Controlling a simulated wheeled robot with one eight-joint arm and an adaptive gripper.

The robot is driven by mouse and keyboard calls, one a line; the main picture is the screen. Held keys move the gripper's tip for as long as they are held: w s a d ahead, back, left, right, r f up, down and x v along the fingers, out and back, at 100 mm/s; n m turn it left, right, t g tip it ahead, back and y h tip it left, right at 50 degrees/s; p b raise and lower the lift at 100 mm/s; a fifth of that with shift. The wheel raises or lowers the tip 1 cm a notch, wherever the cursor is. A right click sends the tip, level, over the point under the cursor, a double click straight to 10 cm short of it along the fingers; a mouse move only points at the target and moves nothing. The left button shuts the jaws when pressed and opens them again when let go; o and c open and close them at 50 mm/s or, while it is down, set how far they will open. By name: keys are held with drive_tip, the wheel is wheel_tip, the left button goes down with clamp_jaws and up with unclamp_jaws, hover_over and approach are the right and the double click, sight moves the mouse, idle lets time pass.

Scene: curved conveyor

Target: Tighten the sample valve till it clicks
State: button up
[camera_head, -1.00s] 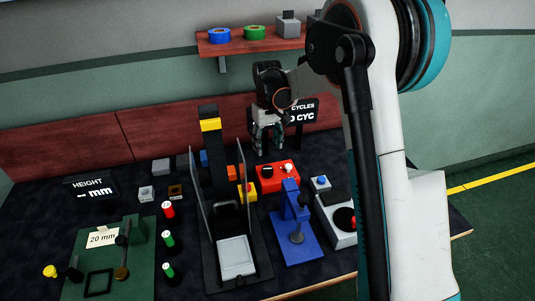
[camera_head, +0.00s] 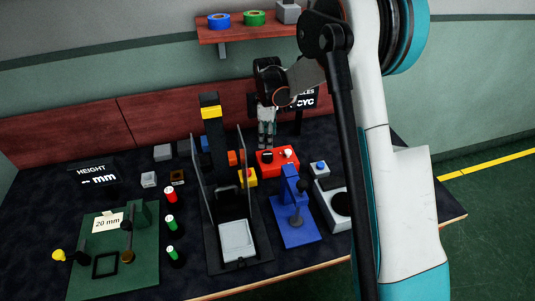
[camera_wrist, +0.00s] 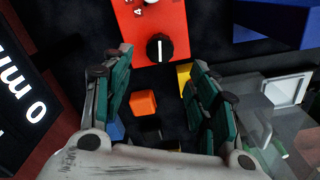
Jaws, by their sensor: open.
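A red box (camera_head: 265,167) stands on the bench below my gripper (camera_head: 267,143). It carries a black round knob (camera_head: 267,156) on the left and a white knob (camera_head: 288,153) on the right. In the wrist view the red box (camera_wrist: 178,18) is at the top, and the black knob (camera_wrist: 160,47) with a white line lies between and just beyond my open fingers (camera_wrist: 160,70). The fingers look empty and apart from the knob, though contact is hard to judge. No label naming the sample valve is readable.
A blue press-like stand (camera_head: 292,212) is in front of the red box. A clear-walled black frame (camera_head: 210,262) stands to its left. An orange block (camera_wrist: 143,104) lies beneath my gripper. A grey box (camera_head: 327,200) is to the right.

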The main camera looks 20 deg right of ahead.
sight(267, 154)
wheel_tip(267, 154, down, 8)
drive_tip(key=shift+b, duration=1.1)
drive_tip(key=c, duration=1.1)
